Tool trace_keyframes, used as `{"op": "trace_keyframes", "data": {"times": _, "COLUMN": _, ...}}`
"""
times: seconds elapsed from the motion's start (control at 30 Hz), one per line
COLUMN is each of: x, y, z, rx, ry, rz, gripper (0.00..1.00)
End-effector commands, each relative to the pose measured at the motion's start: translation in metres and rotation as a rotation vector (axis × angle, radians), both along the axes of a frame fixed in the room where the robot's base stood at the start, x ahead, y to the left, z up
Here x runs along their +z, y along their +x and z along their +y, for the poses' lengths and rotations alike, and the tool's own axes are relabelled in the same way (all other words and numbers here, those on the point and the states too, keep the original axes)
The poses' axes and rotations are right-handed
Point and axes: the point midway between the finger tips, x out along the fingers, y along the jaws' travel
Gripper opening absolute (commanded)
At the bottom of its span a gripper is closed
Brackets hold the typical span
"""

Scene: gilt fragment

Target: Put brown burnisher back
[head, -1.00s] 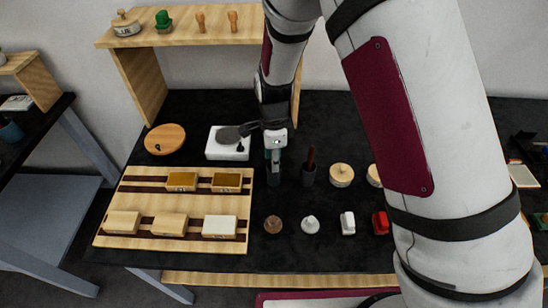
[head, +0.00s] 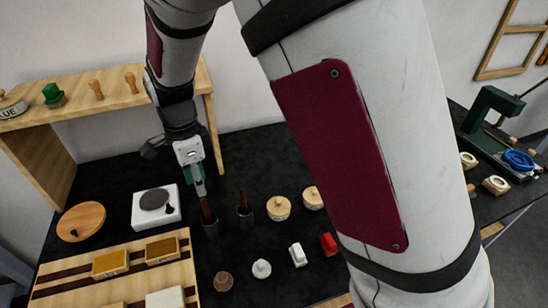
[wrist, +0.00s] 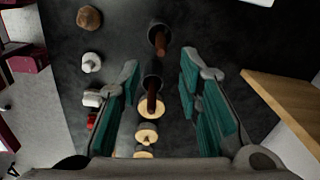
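Two dark cups stand side by side on the black bench, each with a brown-handled tool upright in it. The left brown burnisher (head: 206,209) stands just below my gripper (head: 200,191) in the head view. The right brown-handled tool (head: 243,200) stands a short way to its right. In the wrist view, the left tool (wrist: 160,40) is at the top and the other tool (wrist: 151,98) is lower. My gripper (wrist: 160,68) is open there, its teal pads wide apart with nothing held between them. I cannot tell how far its tips are above the handle.
A white hotplate (head: 140,211) and a wooden disc (head: 72,224) stand to the left. Round wooden lids (head: 278,208) stand to the right, small knobs and blocks (head: 261,268) in front. A wooden shelf (head: 120,97) stands behind on the left.

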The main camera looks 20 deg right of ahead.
Motion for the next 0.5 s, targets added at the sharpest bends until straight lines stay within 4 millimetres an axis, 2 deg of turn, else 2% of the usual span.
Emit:
{"op": "trace_keyframes", "data": {"times": 0.13, "x": 0.022, "y": -0.004, "z": -0.012, "rx": 0.063, "ry": 0.024, "rz": -0.021, "gripper": 0.32}}
{"op": "trace_keyframes", "data": {"times": 0.27, "x": 0.063, "y": -0.018, "z": -0.038, "rx": 0.218, "ry": 0.057, "rz": -0.070, "gripper": 0.32}}
{"op": "trace_keyframes", "data": {"times": 0.4, "x": 0.108, "y": -0.044, "z": -0.070, "rx": 0.431, "ry": 0.070, "rz": -0.147, "gripper": 0.32}}
{"op": "trace_keyframes", "data": {"times": 0.5, "x": 0.134, "y": -0.067, "z": -0.093, "rx": 0.585, "ry": 0.055, "rz": -0.206, "gripper": 0.32}}
